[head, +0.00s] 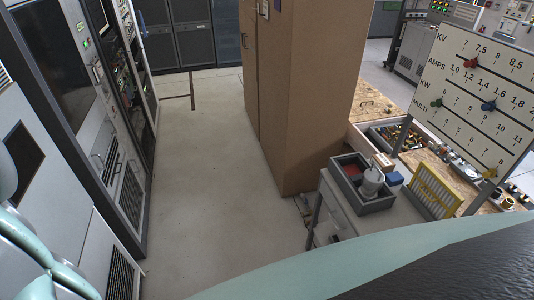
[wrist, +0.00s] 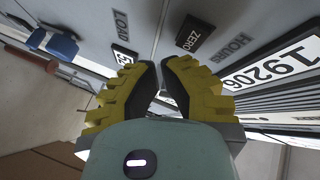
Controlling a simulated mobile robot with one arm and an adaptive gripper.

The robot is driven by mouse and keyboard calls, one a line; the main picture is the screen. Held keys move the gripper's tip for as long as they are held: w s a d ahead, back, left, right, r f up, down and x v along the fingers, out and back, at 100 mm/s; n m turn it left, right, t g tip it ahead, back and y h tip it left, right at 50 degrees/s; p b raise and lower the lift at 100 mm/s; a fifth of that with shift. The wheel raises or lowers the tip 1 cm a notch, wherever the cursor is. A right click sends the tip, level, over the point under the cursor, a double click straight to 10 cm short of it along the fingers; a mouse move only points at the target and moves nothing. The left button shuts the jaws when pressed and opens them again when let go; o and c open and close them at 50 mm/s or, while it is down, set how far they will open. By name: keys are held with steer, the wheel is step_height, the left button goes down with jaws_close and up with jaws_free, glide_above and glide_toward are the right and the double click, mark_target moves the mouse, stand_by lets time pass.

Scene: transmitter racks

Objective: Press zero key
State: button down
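The black ZERO key (wrist: 194,34) is on a grey panel in the wrist view, above and slightly right of my fingertips. Its white lettering is readable. My gripper (wrist: 159,63) has yellow ribbed fingers with dark inner pads. The tips are almost together, with a narrow gap and nothing held between them. The tips appear apart from the ZERO key; the exact distance to the panel is hard to tell. A second black key (wrist: 124,55) under the LOAD label is partly hidden by the left finger. I cannot make out the gripper or the key in the head view.
A counter reading 19206 (wrist: 275,68) sits right of the ZERO key. A blue knob (wrist: 60,45) and a reddish-brown handle (wrist: 72,74) are at left.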

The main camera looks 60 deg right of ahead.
steer(key=shift+w, duration=0.2)
steer(key=c, duration=1.7)
jaws_free()
steer(key=shift+a, duration=0.1)
jaws_close()
steer(key=shift+a, duration=0.1)
steer(key=shift+w+a, duration=0.25)
steer(key=shift+w+a+b, duration=0.25)
steer(key=shift+w+b, duration=0.05)
steer(key=shift+b, duration=0.05)
steer(key=shift+s, duration=0.1)
steer(key=shift+s+d, duration=0.5)
steer(key=shift+d, duration=0.1)
